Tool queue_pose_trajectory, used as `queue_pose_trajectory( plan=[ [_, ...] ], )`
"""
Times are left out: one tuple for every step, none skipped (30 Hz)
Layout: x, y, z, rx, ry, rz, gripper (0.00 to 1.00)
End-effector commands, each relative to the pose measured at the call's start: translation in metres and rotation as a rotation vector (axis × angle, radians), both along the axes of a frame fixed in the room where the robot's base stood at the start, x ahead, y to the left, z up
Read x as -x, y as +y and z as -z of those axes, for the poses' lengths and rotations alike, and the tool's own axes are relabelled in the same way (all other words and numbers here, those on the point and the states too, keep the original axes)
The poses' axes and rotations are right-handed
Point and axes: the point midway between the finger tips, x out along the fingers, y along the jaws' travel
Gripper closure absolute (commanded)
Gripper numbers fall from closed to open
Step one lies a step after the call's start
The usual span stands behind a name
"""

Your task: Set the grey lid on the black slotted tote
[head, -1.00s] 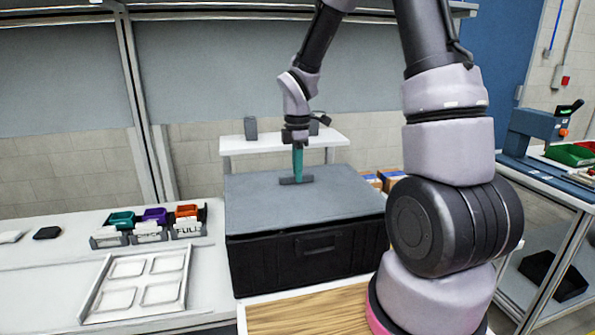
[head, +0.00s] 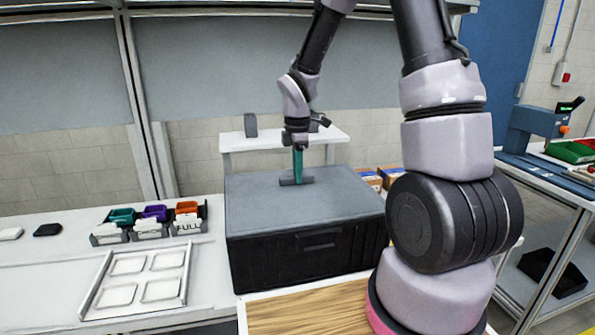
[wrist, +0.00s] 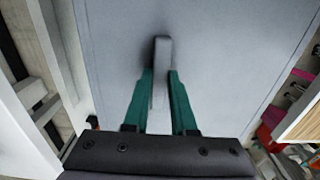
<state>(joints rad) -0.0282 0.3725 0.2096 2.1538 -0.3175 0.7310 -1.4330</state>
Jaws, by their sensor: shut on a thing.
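The grey lid (head: 262,204) lies flat over the top of the black tote (head: 282,259), and its edges look lined up with the tote's walls in the head view. I cannot see a gap between them at the front. My gripper (head: 298,176) points down at the middle of the lid, its green fingers shut on the lid's raised grey handle. In the wrist view the fingers (wrist: 161,88) stand on either side of the handle, and the lid's flat top (wrist: 225,60) fills most of the picture. The tote's far side is hidden.
Left of the tote, a white bench (head: 40,270) holds a four-pocket tray (head: 137,280) and a rack of teal, purple and orange bins (head: 150,221). A white shelf (head: 245,140) stands behind. A wooden surface (head: 310,312) lies in front, cardboard boxes (head: 372,180) to the right.

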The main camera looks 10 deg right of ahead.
Motion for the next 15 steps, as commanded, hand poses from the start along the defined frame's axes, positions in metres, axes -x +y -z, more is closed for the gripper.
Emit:
queue_pose_trajectory(
  plan=[
    [-0.0001, 0.0001, 0.0003, 0.0, 0.0, 0.0, 1.0],
    [-0.0001, 0.0001, 0.0004, 0.0, -0.001, 0.0, 1.0],
    [-0.0002, 0.0001, 0.0004, 0.0, -0.001, 0.0, 1.0],
    [-0.0002, 0.0001, 0.0004, 0.0, -0.001, 0.0, 1.0],
    [-0.0002, 0.0001, 0.0004, 0.0, -0.001, 0.0, 1.0],
    [-0.0002, 0.0001, 0.0004, 0.0, -0.001, 0.0, 1.0],
    [-0.0002, 0.0001, 0.0004, 0.0, -0.001, 0.0, 1.0],
    [-0.0003, 0.0001, 0.0003, 0.0, -0.001, 0.0, 1.0],
    [-0.0003, 0.0001, 0.0003, 0.0, -0.001, 0.0, 0.68],
    [-0.0003, 0.0001, 0.0003, 0.0, -0.001, 0.0, 0.56],
    [-0.0003, 0.0001, 0.0003, 0.0, -0.001, 0.0, 0.45],
    [-0.0003, 0.0001, 0.0003, 0.0, -0.001, 0.0, 0.41],
    [-0.0003, 0.0001, 0.0003, 0.0, -0.001, 0.0, 0.41],
    [-0.0003, 0.0001, 0.0003, 0.0, -0.001, 0.0, 0.41],
    [-0.0003, 0.0001, 0.0003, 0.0, -0.001, 0.0, 0.41]
  ],
)
